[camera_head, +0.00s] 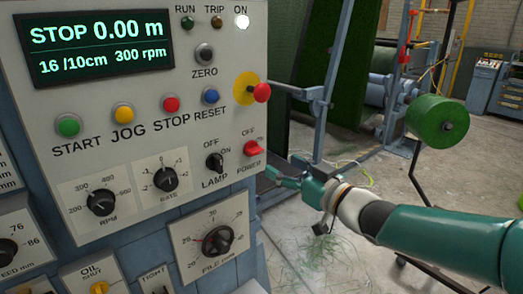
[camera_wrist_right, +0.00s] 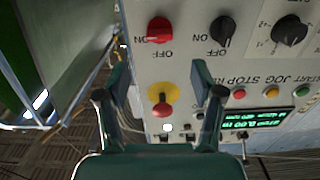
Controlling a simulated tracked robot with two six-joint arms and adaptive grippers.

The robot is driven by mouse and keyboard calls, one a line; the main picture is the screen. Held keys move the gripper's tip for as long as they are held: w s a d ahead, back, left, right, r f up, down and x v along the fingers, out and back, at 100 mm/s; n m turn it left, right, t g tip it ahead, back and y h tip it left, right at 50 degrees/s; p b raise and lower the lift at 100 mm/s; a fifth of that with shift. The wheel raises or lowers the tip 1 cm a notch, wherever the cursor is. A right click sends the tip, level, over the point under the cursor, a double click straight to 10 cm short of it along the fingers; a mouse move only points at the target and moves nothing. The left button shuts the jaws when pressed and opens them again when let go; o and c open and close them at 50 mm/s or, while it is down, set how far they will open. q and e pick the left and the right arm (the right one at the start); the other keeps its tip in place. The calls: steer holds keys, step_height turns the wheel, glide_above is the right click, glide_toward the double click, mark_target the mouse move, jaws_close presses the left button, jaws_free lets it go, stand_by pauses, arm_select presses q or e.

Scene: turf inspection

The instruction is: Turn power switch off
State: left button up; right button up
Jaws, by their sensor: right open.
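The power switch (camera_head: 253,149) is a red rotary knob at the lower right of the panel, with OFF printed above it and POWER below. It also shows at the top of the right wrist view (camera_wrist_right: 159,29), where its handle seems turned toward the ON mark. The white ON lamp (camera_head: 242,22) is lit. My right gripper (camera_head: 283,175) is to the right of and below the switch, beside the panel edge. In the wrist view its two fingers (camera_wrist_right: 160,94) are spread with nothing held, and the switch lies beyond them. My left gripper is out of view.
A red mushroom button (camera_head: 262,92) on a yellow disc juts out above the switch. The black lamp knob (camera_head: 214,162) is just left of it. The display (camera_head: 95,40) reads STOP 0.00 m. A frame with a green roll (camera_head: 437,120) stands at right.

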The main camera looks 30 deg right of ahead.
mark_target(258, 152)
steer(key=w, duration=0.3)
steer(key=w+p, duration=0.1)
steer(key=w, duration=0.5)
steer(key=shift+w+a+p, duration=0.3)
steer(key=shift+w+a, duration=0.05)
